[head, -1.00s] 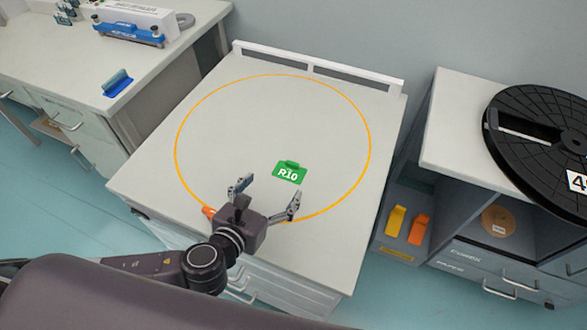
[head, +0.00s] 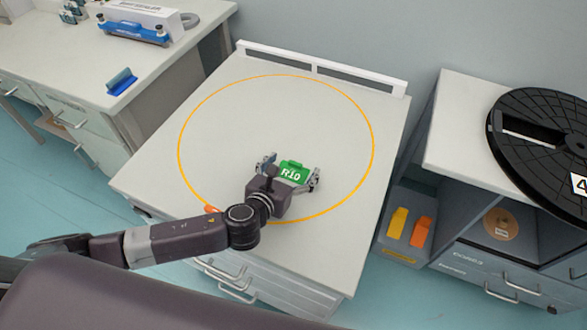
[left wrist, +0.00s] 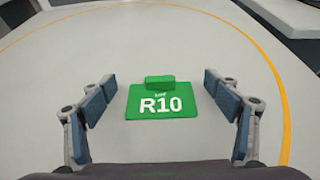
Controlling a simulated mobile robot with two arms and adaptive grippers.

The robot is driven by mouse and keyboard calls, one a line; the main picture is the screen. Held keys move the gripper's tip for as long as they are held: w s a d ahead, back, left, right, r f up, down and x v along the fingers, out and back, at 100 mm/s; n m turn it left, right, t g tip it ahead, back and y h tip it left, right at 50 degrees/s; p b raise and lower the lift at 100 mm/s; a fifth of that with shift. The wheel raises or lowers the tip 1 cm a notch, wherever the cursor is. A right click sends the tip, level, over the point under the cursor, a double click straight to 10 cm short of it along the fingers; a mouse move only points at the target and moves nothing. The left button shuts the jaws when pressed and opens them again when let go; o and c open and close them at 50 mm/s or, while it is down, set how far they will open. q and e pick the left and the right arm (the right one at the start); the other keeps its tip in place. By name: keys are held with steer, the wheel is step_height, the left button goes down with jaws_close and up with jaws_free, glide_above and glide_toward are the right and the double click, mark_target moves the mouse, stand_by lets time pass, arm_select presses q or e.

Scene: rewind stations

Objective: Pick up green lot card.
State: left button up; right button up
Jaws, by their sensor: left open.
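The green lot card (head: 292,173), marked R10 and with a raised green tab, lies on the light grey worktop (head: 232,110) inside an orange ring. My left gripper (head: 290,172) is open with its fingers on either side of the card. In the left wrist view the card (left wrist: 161,103) lies between the two open fingers (left wrist: 165,100), with a gap on each side. The fingers do not touch it. My right gripper is not in view.
A raised white rail (head: 318,68) runs along the worktop's back edge. A blue card (head: 121,82) sits on the left bench. Yellow (head: 396,222) and orange (head: 421,231) cards stand in a bin at right, below a large black reel (head: 545,150).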

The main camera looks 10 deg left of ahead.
arm_select(q)
steer(key=c, duration=0.9)
steer(key=shift+r, duration=0.15)
